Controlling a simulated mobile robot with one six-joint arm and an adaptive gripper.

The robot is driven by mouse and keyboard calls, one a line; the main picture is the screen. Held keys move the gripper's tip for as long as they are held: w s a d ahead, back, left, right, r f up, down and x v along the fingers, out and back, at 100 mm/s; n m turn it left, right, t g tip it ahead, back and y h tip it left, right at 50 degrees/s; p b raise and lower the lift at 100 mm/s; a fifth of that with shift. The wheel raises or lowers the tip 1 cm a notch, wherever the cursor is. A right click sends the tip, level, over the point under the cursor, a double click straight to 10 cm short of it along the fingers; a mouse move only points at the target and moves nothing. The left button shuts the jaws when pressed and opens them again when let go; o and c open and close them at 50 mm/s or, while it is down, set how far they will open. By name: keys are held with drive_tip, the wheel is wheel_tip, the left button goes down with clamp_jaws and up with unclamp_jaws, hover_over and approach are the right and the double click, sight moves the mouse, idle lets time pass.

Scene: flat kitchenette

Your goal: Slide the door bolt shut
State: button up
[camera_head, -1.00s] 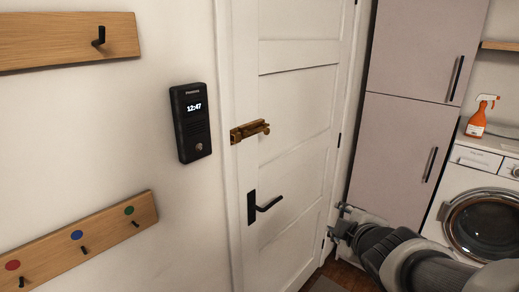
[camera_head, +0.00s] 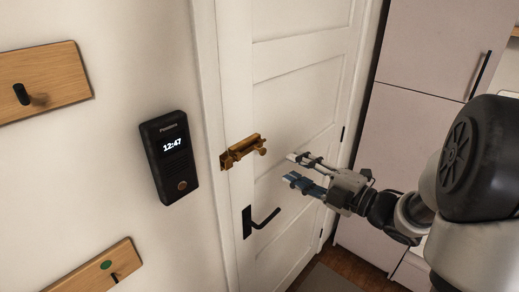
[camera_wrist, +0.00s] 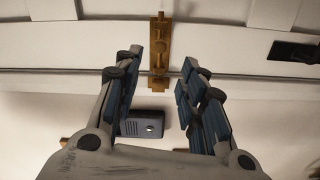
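A brass door bolt (camera_head: 243,149) is mounted on the white door (camera_head: 290,105), near its left edge and above the handle. Its round knob (camera_head: 262,151) sits toward the right end, and its left end reaches the door frame. How far the rod sits in the keeper is too small to tell. My gripper (camera_head: 290,168) is open and empty, to the right of the bolt and apart from it. In the wrist view the bolt (camera_wrist: 160,50) lies ahead, seen through the gap between the spread fingers.
A black door handle (camera_head: 262,219) is below the bolt. A black wall panel (camera_head: 170,157) showing 12:47 hangs left of the frame. Wooden hook rails (camera_head: 62,85) are at far left. A tall cabinet (camera_head: 415,65) stands at right. The door surface around the bolt is clear.

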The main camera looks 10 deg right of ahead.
sight(264, 152)
drive_tip(key=x, duration=1.2)
drive_tip(key=shift+w+a, duration=0.15)
drive_tip(key=shift+w, duration=0.15)
drive_tip(key=shift+c, duration=0.5)
clamp_jaws()
